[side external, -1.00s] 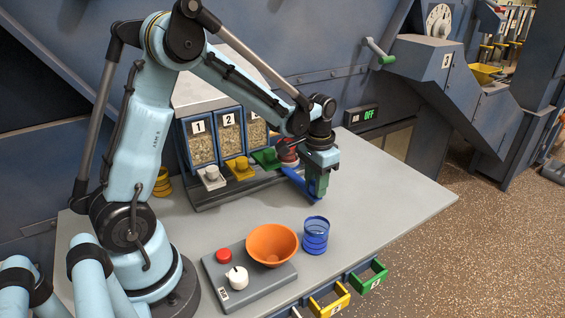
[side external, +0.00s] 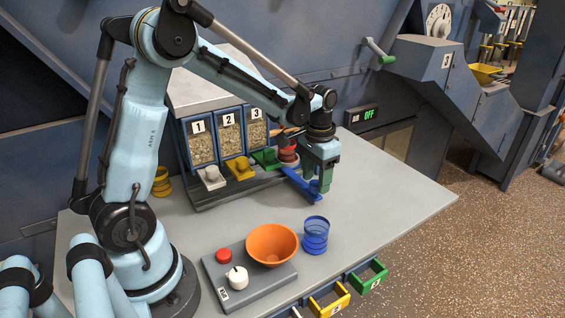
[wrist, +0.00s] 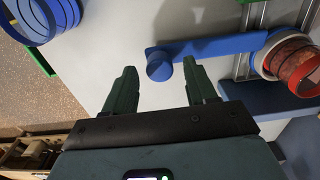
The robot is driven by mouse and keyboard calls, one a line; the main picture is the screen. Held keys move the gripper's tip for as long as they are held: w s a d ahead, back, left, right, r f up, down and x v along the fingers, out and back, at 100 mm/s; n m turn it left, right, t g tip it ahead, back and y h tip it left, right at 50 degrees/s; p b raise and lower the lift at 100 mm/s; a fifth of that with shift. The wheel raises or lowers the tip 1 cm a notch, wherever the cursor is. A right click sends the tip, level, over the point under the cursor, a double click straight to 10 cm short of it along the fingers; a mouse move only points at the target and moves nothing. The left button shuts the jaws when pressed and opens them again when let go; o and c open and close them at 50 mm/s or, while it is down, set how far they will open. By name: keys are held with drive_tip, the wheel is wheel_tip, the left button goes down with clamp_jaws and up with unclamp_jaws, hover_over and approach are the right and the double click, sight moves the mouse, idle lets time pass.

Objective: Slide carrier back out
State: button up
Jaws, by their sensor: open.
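A blue carrier handle, a flat bar (wrist: 215,46) with a round knob (wrist: 159,66) at its end, reaches out from the dispenser over the table. In the side view the bar (side external: 297,182) runs to the lower right. At its inner end, a red cup (wrist: 297,65) sits in a pale ring over rails. My gripper (wrist: 159,71) is open, with its two green fingers on either side of the knob and gaps between. In the side view my gripper (side external: 317,182) is low over the bar's outer end.
Three numbered grain bins (side external: 228,136) stand behind, with white, yellow and green levers below. A blue cup (side external: 315,236), an orange bowl (side external: 272,244) and a control box (side external: 236,280) stand in front. The tabletop at right (side external: 390,190) is clear.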

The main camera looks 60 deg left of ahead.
wheel_tip(320, 180, up, 10)
idle(1.0)
drive_tip(key=shift+s+r, duration=0.1)
drive_tip(key=s+d+f+t, duration=0.1)
drive_tip(key=s+d+t, duration=0.6)
drive_tip(key=s, duration=0.4)
drive_tip(key=shift+s+d+f, duration=0.15)
drive_tip(key=shift+s+f, duration=0.05)
drive_tip(key=shift+f, duration=0.15)
idle(0.7)
